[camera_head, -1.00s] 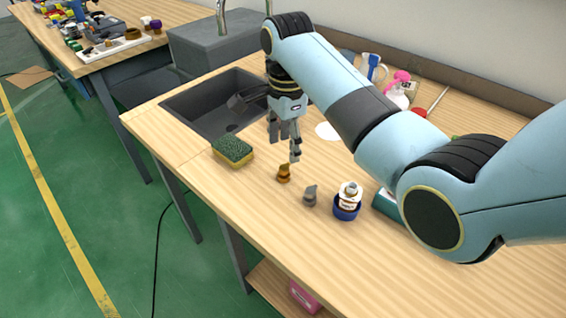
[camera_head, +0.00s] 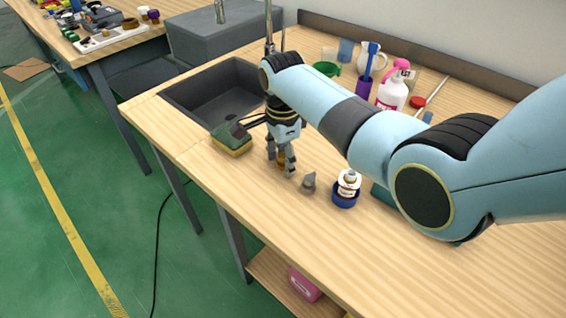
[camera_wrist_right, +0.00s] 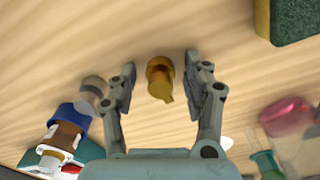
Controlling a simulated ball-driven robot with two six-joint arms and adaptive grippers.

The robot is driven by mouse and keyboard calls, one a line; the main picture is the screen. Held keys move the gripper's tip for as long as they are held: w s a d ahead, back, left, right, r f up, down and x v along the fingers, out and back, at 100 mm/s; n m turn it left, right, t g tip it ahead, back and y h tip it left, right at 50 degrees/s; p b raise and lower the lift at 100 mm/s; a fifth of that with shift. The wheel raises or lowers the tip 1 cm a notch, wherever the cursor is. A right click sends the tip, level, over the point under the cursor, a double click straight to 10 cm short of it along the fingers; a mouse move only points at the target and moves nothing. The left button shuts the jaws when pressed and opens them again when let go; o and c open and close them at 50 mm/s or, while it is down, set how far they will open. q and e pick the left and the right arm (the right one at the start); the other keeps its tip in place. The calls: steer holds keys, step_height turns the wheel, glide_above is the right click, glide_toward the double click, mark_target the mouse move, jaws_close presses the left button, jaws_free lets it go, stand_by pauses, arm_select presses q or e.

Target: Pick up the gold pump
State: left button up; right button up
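The gold pump (camera_wrist_right: 160,78) stands on the wooden table between the two open fingers of my right gripper (camera_wrist_right: 160,80). In the right wrist view there is a gap on each side of it. In the head view my right gripper (camera_head: 281,167) points down over the pump, and its fingers hide most of it; a bit of gold (camera_head: 281,158) shows between them. A grey pump (camera_head: 308,183) stands just right of the gripper, and it also shows in the right wrist view (camera_wrist_right: 94,90). My left gripper is not in view.
A green and yellow sponge (camera_head: 231,146) lies left of the gripper, by the dark sink (camera_head: 215,100). A pink-topped bottle (camera_head: 392,92) and cups stand behind. The front table area is clear.

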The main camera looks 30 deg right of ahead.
steer(key=c, duration=0.7)
